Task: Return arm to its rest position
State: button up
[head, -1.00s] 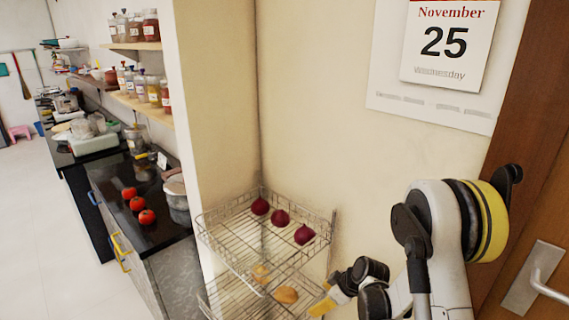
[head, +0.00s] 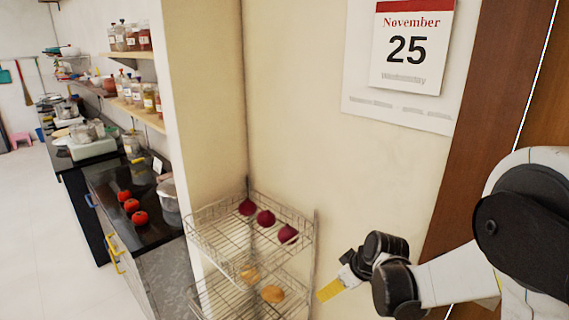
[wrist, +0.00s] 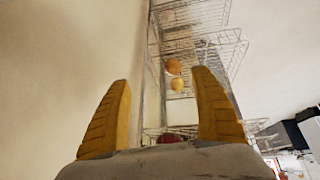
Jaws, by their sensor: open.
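My arm is at the lower right of the head view, in front of the wall and the wooden door. My gripper (head: 330,290) shows there with a yellow fingertip, to the right of the wire rack and apart from it. In the wrist view my gripper (wrist: 162,112) is open, its two yellow fingers wide apart with nothing between them in its hold. The clay waterpot named by the scene cannot be picked out with certainty.
A wire rack (head: 205,246) holds dark red onions (head: 265,217) above and potatoes (head: 272,293) below. A black counter (head: 105,184) with tomatoes (head: 131,206) stands left. A calendar (head: 408,50) hangs on the wall. The floor (head: 45,240) at left is clear.

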jog(key=s+d+r+m+t+h, duration=0.15)
jog(key=s+r+m, duration=0.25)
jog(key=s+r, duration=0.65)
jog(key=s+d+r+m+h, duration=0.1)
jog(key=s+d+r+m, duration=0.1)
jog(key=s, duration=0.4)
jog(key=s+d+r+m, duration=0.2)
jog(key=s, duration=0.5)
jog(key=shift+r+m+t+h, duration=0.25)
jog(key=shift+m+t+h, duration=0.05)
jog(key=shift+t+h, duration=0.05)
